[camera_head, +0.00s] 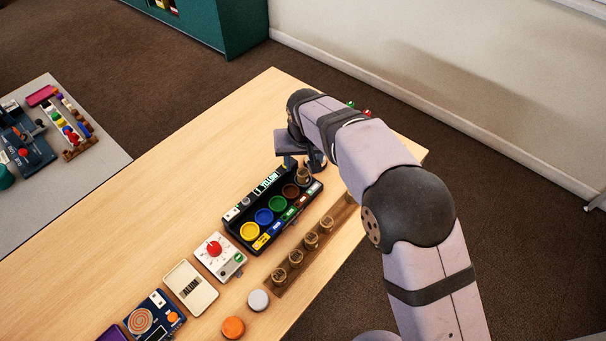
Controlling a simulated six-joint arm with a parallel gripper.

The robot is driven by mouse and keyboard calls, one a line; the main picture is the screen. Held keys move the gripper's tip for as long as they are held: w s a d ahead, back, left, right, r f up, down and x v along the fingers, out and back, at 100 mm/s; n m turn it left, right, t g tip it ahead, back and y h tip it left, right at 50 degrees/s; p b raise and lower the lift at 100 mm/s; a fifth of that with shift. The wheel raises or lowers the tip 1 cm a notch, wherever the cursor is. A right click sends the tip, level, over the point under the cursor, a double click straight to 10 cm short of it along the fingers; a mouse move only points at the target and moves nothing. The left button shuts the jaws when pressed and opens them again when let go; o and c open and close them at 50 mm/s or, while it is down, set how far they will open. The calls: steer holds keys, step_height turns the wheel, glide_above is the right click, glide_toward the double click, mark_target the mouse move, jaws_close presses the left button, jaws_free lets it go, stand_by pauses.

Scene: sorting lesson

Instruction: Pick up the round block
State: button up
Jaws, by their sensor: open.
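An orange round block (233,328) lies on the wooden table near the bottom edge of the view. A pale grey round block (258,300) lies just above and right of it. A black sorting tray (229,226) holds round yellow (250,231), blue (264,216), green (279,203) and brown (291,191) pieces or wells; I cannot tell which. My gripper (302,168) is over the tray's far right end, well away from the orange and grey blocks. It is open; my arm and wrist partly hide its fingers.
Several small jars (295,257) stand in a row along a wooden strip beside the tray. The table's (190,175) left part is clear.

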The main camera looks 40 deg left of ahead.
mark_target(303, 173)
steer(key=shift+f, duration=0.35)
steer(key=shift+p+x, duration=0.85)
steer(key=shift+x, duration=1.4)
steer(key=shift+d, duration=0.2)
steer(key=shift+s, duration=0.1)
steer(key=c, duration=1.1)
